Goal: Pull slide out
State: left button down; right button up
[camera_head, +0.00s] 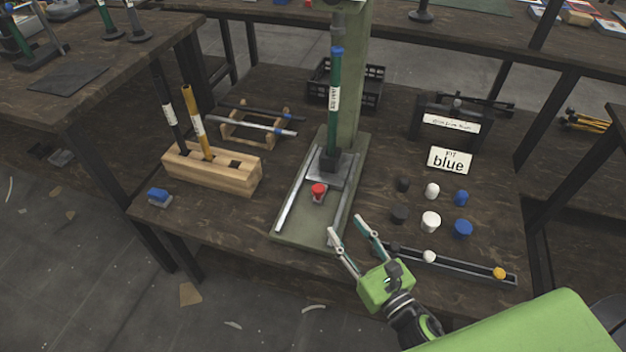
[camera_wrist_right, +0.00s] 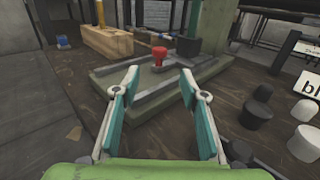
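The rivet press stands in the middle of the workbench in the head view, with a green base (camera_head: 300,233) and two metal rails. Its slide (camera_head: 327,176) is a grey plate between the rails, at the rear under the upright green tube (camera_head: 333,117). A red knob (camera_head: 319,191) sits at the slide's front; it also shows in the right wrist view (camera_wrist_right: 159,55). My right gripper (camera_head: 346,225) is open and empty, in front of the press base's right corner, apart from the knob. In the wrist view its fingers (camera_wrist_right: 158,82) point toward the press. My left gripper is not in view.
A wooden block (camera_head: 212,170) holding tubes stands left of the press. Black, white and blue caps (camera_head: 431,222) and a "blue" sign (camera_head: 449,160) lie to the right. A dark rail (camera_head: 460,267) with small knobs lies near the front edge. A black crate (camera_head: 372,86) is behind.

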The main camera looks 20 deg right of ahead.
aim_at(321, 193)
jog(key=w, duration=0.4)
jog(key=w+a, duration=0.1)
jog(key=w, duration=0.3)
jog(key=w+a, duration=0.1)
jog(key=w, duration=0.3)
jog(key=shift+w+a, duration=0.25)
jog(key=shift+w, duration=0.15)
grip_shut()
